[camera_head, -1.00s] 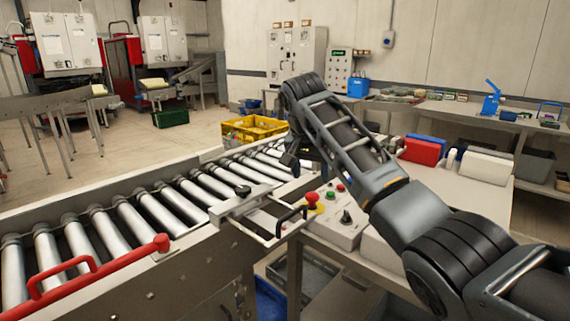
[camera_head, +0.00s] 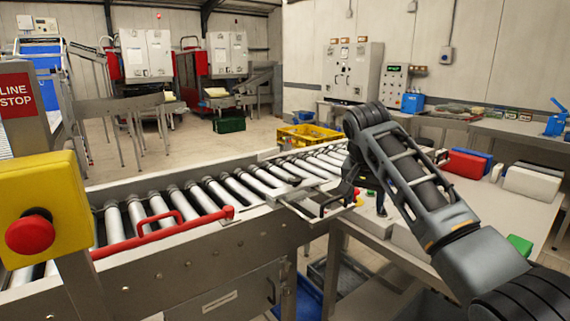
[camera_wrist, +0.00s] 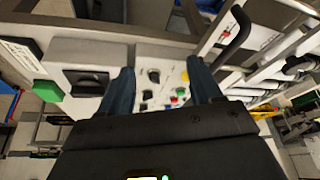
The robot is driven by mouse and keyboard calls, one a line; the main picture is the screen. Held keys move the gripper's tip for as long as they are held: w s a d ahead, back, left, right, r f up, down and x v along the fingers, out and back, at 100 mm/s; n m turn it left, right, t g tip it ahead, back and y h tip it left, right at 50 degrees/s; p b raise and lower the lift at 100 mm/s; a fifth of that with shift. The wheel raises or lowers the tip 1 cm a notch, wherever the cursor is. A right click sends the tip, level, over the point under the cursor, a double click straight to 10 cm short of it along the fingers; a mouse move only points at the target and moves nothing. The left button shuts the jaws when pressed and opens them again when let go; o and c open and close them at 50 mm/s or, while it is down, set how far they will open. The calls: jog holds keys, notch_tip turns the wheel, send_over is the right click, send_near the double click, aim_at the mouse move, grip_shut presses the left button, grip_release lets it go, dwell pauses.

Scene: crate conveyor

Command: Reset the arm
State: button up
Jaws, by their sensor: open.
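My arm reaches from the lower right of the head view, bent at the elbow, with its far end coming down beside the conveyor. My gripper (camera_head: 346,192) hangs there, small and dark, near the conveyor's side gate and the control box. In the wrist view my gripper (camera_wrist: 160,78) shows two dark blue fingers spread apart with nothing between them. Beyond the fingers is a control box (camera_wrist: 150,55) with several knobs and buttons. I cannot tell how far the fingertips are from it.
The roller conveyor (camera_head: 215,199) runs along the left, with a red handle (camera_head: 165,233). A yellow post box with a red stop button (camera_head: 30,234) stands close at left. A yellow crate (camera_head: 308,136) lies beyond. A worktable with a red box (camera_head: 466,164) is at right.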

jog(key=s+a+f+n+t+y, duration=0.1)
jog(key=s+a+f, duration=0.15)
jog(key=f, duration=0.45)
jog(key=s+a+f+y, duration=0.1)
jog(key=s+a+f, duration=0.1)
jog(key=s+f, duration=0.35)
jog(key=s+a+f+n+t+y, duration=0.1)
jog(key=s+a+f, duration=0.15)
jog(key=f, duration=0.55)
jog(key=s+a+f+t+y, duration=0.1)
jog(key=s+f, duration=0.4)
jog(key=s, duration=0.3)
jog(key=s+a+f+t+y, duration=0.15)
jog(key=s+f, duration=0.25)
jog(key=s, duration=0.4)
jog(key=s+d+r+n+t+h, duration=0.1)
jog(key=s+d+t, duration=0.15)
jog(key=s, duration=0.75)
jog(key=s+d+r+t+h, duration=0.15)
jog(key=s+d, duration=0.25)
jog(key=s, duration=0.7)
jog(key=s+d+r+n+t, duration=0.1)
jog(key=s+d+r, duration=0.2)
jog(key=s+r, duration=0.5)
jog(key=s+d+r+n+t, duration=0.1)
jog(key=s+d+r+n, duration=0.1)
jog(key=s+r, duration=0.5)
notch_tip(320, 180, up, 2)
jog(key=shift+s+d+r+h, duration=0.25)
jog(key=shift+s+d+h, duration=0.15)
